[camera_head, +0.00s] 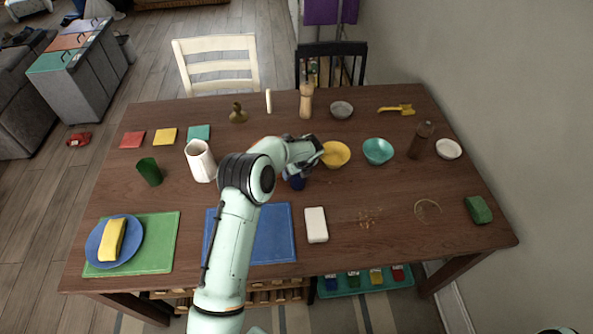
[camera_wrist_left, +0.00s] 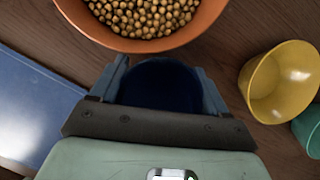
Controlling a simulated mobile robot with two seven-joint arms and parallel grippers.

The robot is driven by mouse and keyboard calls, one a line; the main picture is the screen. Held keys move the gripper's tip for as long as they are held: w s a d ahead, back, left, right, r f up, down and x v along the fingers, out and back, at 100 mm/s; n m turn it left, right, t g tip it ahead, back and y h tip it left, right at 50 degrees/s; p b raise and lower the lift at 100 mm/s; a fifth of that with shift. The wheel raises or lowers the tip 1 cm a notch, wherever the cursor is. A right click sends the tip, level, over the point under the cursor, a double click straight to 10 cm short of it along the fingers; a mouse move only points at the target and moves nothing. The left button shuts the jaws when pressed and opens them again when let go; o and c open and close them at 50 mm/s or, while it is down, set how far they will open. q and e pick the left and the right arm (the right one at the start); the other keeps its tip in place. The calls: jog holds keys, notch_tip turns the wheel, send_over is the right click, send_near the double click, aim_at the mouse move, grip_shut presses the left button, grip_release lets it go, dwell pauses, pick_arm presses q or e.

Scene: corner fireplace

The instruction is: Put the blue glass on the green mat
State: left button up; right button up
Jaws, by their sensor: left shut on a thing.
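The dark blue glass (camera_head: 297,182) is over the middle of the table, partly hidden by my left gripper (camera_head: 306,163). In the left wrist view the glass (camera_wrist_left: 160,86) sits between the two fingers of my left gripper (camera_wrist_left: 160,82), which is shut on it. I cannot tell whether its base touches the table. The green mat (camera_head: 158,250) lies at the front left of the table. A blue plate (camera_head: 95,243) with a yellow sponge (camera_head: 111,239) on it covers much of the mat. My right gripper is not in view.
A blue mat (camera_head: 277,235) lies between glass and green mat, partly behind my arm. A green cup (camera_head: 150,171) and white vase (camera_head: 200,160) stand at left. A bowl of round tan pieces (camera_wrist_left: 128,42) and a yellow bowl (camera_head: 336,154) are close to my gripper.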

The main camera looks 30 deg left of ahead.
pick_arm(q)
jog(key=shift+r, duration=0.1)
jog(key=o, duration=1.2)
jog(key=shift+c, duration=0.2)
